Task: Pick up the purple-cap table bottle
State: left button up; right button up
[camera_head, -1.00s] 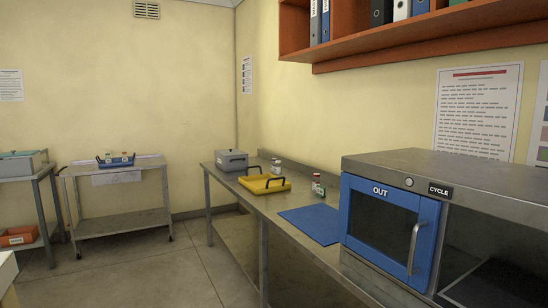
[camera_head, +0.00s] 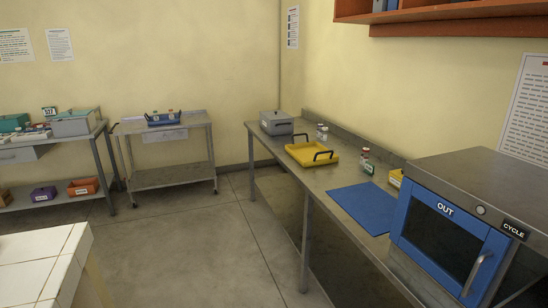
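No bottle shows a clearly purple cap at this distance. One small bottle (camera_head: 322,132) stands on the long steel table (camera_head: 335,182), behind the yellow tray. A second bottle (camera_head: 366,160) with a reddish cap stands nearer, between the yellow tray and the blue mat, with a small label card beside it. More small bottles (camera_head: 170,115) sit in a blue tray on the steel cart at the back; their caps are too small to tell for sure. Neither of my grippers is in view.
The table also holds a grey lidded box (camera_head: 276,123), a yellow tray (camera_head: 302,155), a blue mat (camera_head: 366,205) and the blue-doored incubator (camera_head: 445,235). A tiled counter (camera_head: 40,265) stands at lower left, a rack (camera_head: 100,165) behind it. The floor (camera_head: 215,245) between is clear.

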aim_at(320, 130)
jog(key=i+u, duration=0.4)
jog(key=i, duration=1.2)
jog(key=i+z, duration=0.1)
jog(key=i, duration=0.45)
jog(key=i+j, duration=0.15)
jog(key=i, duration=0.4)
jog(key=i+j+z, duration=0.15)
jog(key=i, duration=0.35)
jog(key=i+j+z, duration=0.1)
jog(key=i+z, duration=0.3)
jog(key=i+j+z, duration=0.2)
jog(key=z, duration=0.25)
jog(key=i+j+z, duration=0.6)
jog(key=z, duration=0.25)
jog(key=i+j+z, duration=0.1)
jog(key=j+z, duration=0.3)
jog(key=j, duration=0.15)
